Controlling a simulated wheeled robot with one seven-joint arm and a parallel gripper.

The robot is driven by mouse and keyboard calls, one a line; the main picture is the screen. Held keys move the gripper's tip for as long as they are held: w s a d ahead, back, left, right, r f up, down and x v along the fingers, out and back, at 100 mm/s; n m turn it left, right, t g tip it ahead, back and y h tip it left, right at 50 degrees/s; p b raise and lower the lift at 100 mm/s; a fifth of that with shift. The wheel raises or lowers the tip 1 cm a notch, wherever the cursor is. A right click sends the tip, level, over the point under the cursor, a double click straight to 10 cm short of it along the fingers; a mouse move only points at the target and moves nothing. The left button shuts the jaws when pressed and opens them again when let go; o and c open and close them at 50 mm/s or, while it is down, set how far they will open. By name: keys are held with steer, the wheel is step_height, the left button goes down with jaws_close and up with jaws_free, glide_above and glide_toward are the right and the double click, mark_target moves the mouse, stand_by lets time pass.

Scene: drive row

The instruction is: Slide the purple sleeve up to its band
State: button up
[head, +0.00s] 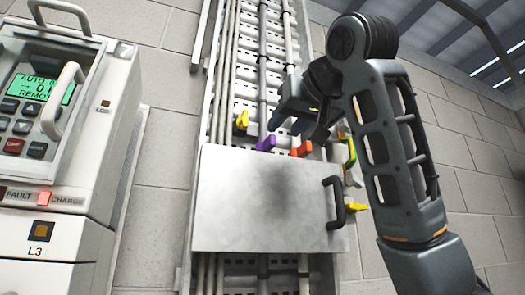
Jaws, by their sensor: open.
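The purple sleeve (266,143) shows in the head view on a thin vertical pipe of the wall tray, just above the top edge of a grey cover plate. It looks like a tilted tab, and its lower part may be hidden by the plate. My gripper (284,123) is in front of the pipes, above and slightly right of the purple sleeve. It is open, and I see nothing between its fingers. They are dark and partly blurred together, so their exact gap is hard to see. I cannot make out a band on the purple sleeve's pipe.
A yellow sleeve (242,120) is left of the purple one, and an orange sleeve (301,149) is right. The grey cover plate (265,205) with a black handle (337,203) covers the pipes below. A control cabinet (50,130) stands at left.

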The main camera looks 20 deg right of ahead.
mark_target(274, 138)
steer(key=w+p, duration=0.2)
steer(key=w, duration=0.5)
steer(key=shift+w+r, duration=0.15)
steer(key=shift+w+p, duration=0.35)
steer(key=shift+w, duration=0.25)
jaws_close()
